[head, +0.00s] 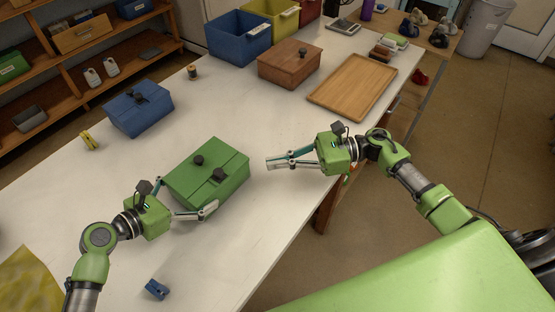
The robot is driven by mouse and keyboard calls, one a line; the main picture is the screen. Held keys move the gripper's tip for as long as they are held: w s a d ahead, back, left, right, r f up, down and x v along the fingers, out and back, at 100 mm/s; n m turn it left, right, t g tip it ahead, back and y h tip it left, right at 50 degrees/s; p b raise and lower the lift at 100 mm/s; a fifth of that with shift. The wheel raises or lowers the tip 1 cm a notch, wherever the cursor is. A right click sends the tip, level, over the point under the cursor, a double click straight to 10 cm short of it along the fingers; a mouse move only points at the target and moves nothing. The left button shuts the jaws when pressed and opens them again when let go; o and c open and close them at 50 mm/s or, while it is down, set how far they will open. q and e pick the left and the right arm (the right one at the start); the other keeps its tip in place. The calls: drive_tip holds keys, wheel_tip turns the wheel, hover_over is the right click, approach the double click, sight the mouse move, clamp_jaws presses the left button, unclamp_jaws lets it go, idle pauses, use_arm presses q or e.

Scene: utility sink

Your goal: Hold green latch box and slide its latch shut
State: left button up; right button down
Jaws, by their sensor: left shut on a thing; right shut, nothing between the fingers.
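The green latch box (228,163) sits on the white table with its lid down. Two dark knobs show on its top, one near the middle and one toward the front edge. Whether the latch is slid shut is too small to tell. My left gripper (208,207) is at the box's near left side, shut on the box; one finger shows along the front and the other is partly hidden. My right gripper (268,162) is shut and empty, a little to the right of the box and apart from it.
A blue box (139,108) and a yellow clip (89,140) lie left; a blue clip (156,289) lies in front. A brown box (290,63), wooden tray (353,85) and blue bin (238,38) stand farther back. The white table (262,118) is clear between them.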

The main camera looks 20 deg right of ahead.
sight(230, 171)
drive_tip(key=x, duration=1)
drive_tip(key=shift+a, duration=0.2)
drive_tip(key=shift+w, duration=0.1)
drive_tip(key=shift+w+a+r, duration=0.1)
drive_tip(key=shift+w+a, duration=0.5)
drive_tip(key=shift+w, duration=0.35)
drive_tip(key=shift+w+a, duration=0.1)
drive_tip(key=shift+w, duration=0.05)
drive_tip(key=v, duration=1.4)
